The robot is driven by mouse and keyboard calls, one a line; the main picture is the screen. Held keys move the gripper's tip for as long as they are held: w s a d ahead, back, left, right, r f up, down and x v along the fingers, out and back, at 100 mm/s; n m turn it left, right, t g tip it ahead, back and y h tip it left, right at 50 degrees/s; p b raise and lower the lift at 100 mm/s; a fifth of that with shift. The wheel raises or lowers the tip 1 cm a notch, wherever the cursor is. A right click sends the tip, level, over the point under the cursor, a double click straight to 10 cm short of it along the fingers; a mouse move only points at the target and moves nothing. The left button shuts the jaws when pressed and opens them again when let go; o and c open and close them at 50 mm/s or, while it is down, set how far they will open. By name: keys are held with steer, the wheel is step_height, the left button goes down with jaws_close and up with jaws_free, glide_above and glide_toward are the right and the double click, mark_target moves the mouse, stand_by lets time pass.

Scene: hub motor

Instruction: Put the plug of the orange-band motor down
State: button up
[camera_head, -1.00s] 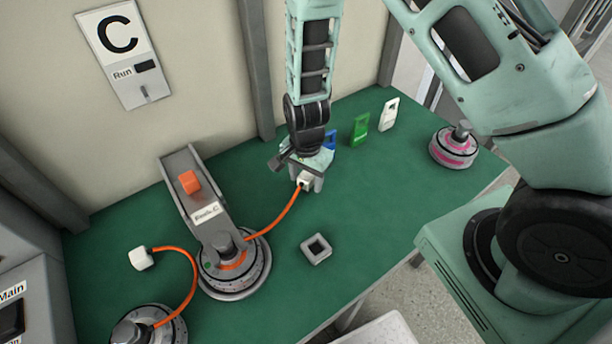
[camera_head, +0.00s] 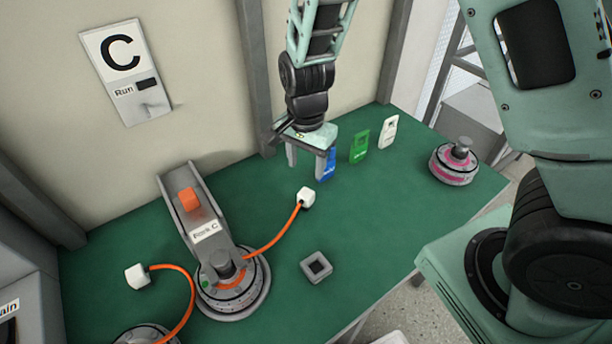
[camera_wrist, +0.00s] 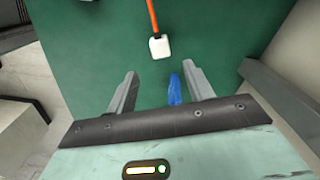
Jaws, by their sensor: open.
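The orange-band motor (camera_head: 232,290) sits in the dock labelled Dock C at the left middle of the green table. Its orange cable runs right to a white plug (camera_head: 306,197), which lies on the table top. The plug also shows in the wrist view (camera_wrist: 160,47), beyond the fingertips. My gripper (camera_head: 306,168) is open and empty, apart from the plug and behind it in the head view.
A blue tag (camera_head: 327,164) stands close by my gripper's right finger. A green tag (camera_head: 359,145) and a white tag (camera_head: 388,132) stand further right. A pink-band motor (camera_head: 455,162) is at the right. A grey square socket (camera_head: 316,267) lies near the front edge.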

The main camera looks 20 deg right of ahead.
steer(key=s+a+r+n, duration=0.3)
steer(key=s+r+n, duration=0.4)
steer(key=s+n, duration=0.2)
steer(key=s+a+r+n, duration=0.3)
steer(key=s+r+n, duration=0.3)
steer(key=s+n, duration=0.4)
steer(key=shift+s+a+r+y, duration=0.15)
steer(key=shift+s+r+y, duration=0.2)
steer(key=shift+s, duration=0.7)
